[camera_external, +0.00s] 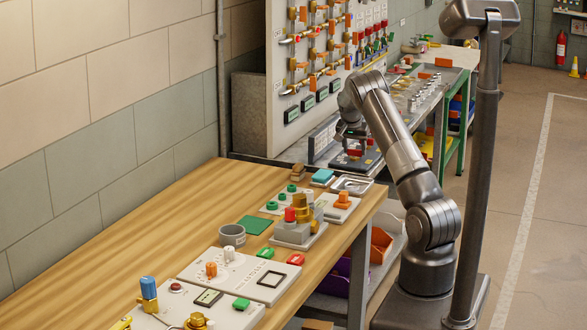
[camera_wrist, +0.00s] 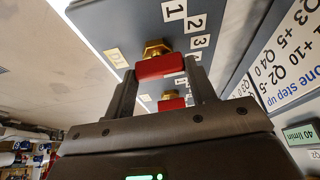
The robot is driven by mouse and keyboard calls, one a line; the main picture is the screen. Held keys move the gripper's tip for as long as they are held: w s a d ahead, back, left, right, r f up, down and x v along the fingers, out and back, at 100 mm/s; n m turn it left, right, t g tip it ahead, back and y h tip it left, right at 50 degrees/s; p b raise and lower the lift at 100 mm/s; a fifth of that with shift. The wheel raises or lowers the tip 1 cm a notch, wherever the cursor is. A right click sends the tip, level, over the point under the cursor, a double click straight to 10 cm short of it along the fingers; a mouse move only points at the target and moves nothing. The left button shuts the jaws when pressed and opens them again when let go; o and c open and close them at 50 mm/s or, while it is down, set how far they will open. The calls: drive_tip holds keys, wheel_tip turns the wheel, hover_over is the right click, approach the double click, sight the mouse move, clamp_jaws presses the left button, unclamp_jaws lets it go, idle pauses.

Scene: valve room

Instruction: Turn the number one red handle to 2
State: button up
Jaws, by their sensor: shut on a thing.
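A red handle (camera_wrist: 160,67) on a brass stem (camera_wrist: 156,48) is mounted on a blue-grey panel (camera_wrist: 125,22) in the wrist view. White number labels 1 (camera_wrist: 174,11), 2 (camera_wrist: 195,24) and 3 (camera_wrist: 200,42) curve beside it. My gripper (camera_wrist: 160,78) has one finger at each end of this handle and is shut on it. The handle bar lies nearly level in the wrist view; which number it points to is unclear. A second red handle (camera_wrist: 171,104) shows lower between my fingers. In the external view my gripper (camera_external: 352,133) is over the dark panel box, largely hidden by my arm.
A white board with rows of brass pipes and orange valves (camera_external: 315,45) stands behind. A sign with printed text (camera_wrist: 295,50) and a green display (camera_wrist: 300,134) lie right in the wrist view. The wooden table (camera_external: 120,225) in front holds several fixtures.

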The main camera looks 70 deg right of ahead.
drive_tip(key=shift+s+n+t+y, duration=0.15)
drive_tip(key=shift+n+t, duration=0.3)
drive_tip(key=shift+n, duration=0.8)
drive_tip(key=shift+n+t+y, duration=0.25)
drive_tip(key=shift+n+t, duration=0.2)
drive_tip(key=shift+n, duration=0.8)
drive_tip(key=o, duration=1)
drive_tip(key=v, duration=1)
drive_tip(key=shift+s+a+r, duration=0.15)
drive_tip(key=shift+r, duration=0.15)
drive_tip(key=shift+a, duration=0.1)
